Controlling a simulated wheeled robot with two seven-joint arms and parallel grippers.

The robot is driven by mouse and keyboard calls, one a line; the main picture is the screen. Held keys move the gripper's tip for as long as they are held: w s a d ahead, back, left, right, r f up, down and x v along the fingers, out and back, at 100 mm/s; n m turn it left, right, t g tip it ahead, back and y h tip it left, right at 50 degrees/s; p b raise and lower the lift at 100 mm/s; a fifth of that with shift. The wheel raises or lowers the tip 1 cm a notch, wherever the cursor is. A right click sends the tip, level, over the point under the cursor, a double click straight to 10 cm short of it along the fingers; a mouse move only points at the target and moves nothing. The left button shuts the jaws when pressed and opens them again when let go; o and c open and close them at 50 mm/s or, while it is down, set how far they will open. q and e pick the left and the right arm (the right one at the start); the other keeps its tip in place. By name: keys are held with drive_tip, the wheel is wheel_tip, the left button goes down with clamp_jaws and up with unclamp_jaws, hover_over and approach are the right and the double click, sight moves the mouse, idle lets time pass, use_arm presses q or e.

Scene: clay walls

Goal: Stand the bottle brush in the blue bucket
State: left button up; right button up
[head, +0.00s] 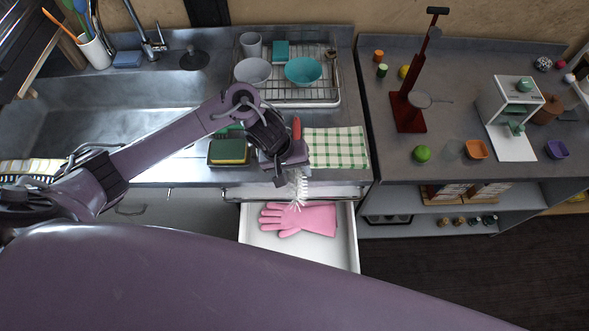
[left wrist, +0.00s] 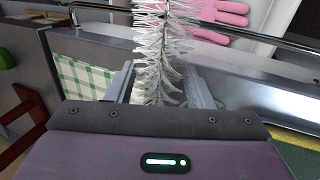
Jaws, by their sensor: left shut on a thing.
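The bottle brush (head: 298,188) has white bristles and what looks like a red handle end. My left gripper (head: 292,166) is shut on it, at the counter's front edge above an open drawer. The bristles hang down below the jaws and the red end sticks up above them. In the left wrist view the bristles of the brush (left wrist: 163,45) stand out between the two fingers of the left gripper (left wrist: 162,88). I see no blue bucket in either view. My right gripper is not in view.
The open white drawer (head: 347,245) holds a pink glove (head: 300,218) under the brush. A green checked cloth (head: 336,147) and a sponge (head: 229,151) lie on the counter beside the gripper. A dish rack (head: 320,98) stands behind. Dark floor (head: 450,262) is clear at right.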

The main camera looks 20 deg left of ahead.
use_arm(q)
drive_tip(key=o, duration=1)
drive_tip(key=shift+f, duration=0.1)
drive_tip(key=shift+c, duration=0.2)
